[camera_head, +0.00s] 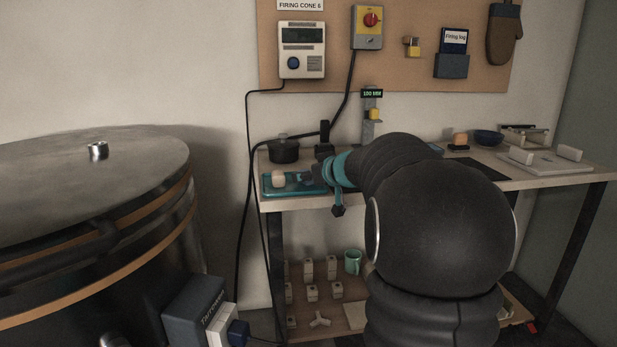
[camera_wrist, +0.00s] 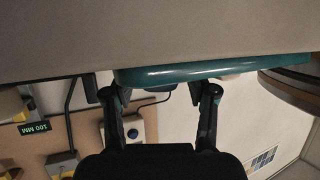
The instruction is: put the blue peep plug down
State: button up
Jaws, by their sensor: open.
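A teal tray (camera_head: 296,190) lies on the left end of the worktable, with a small pale block-like piece (camera_head: 278,179) standing on its left part. My gripper (camera_head: 308,174) is low over the tray, just right of that piece, partly hidden by my arm. In the wrist view my gripper (camera_wrist: 160,94) has its two fingers wide apart with nothing between them. The tray's edge (camera_wrist: 180,72) runs across that view beyond the fingertips. I cannot make out a blue plug in either view; my arm hides part of the tray.
A dark lidded pot (camera_head: 284,150) stands behind the tray, and a post with a 100 MM display (camera_head: 371,94) is to its right. The large round kiln (camera_head: 90,180) fills the left. A blue bowl (camera_head: 489,137) is on the table (camera_head: 555,181) at the right.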

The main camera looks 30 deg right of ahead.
jog(key=p+v, duration=0.2)
jog(key=v, duration=1)
jog(key=s+a+r+m+h, duration=0.4)
jog(key=s+a+h, duration=0.1)
jog(key=s+h, duration=0.2)
jog(key=s+a+f+n+g+y, duration=0.1)
jog(key=s+a+f+g, duration=0.3)
jog(key=s+a+f, duration=0.4)
jog(key=s+a+f+n+g+y, duration=0.1)
jog(key=s+a+f+g+y, duration=0.2)
jog(key=s+a+f, duration=0.5)
jog(key=s+f+y, duration=0.1)
jog(key=s+f, duration=0.1)
jog(key=s, duration=0.3)
jog(key=shift+s+a+f+n+g+y, duration=0.2)
jog(key=shift+a+f+n+g+y, duration=0.1)
jog(key=shift+n+g, duration=0.1)
jog(key=shift+d+r, duration=0.1)
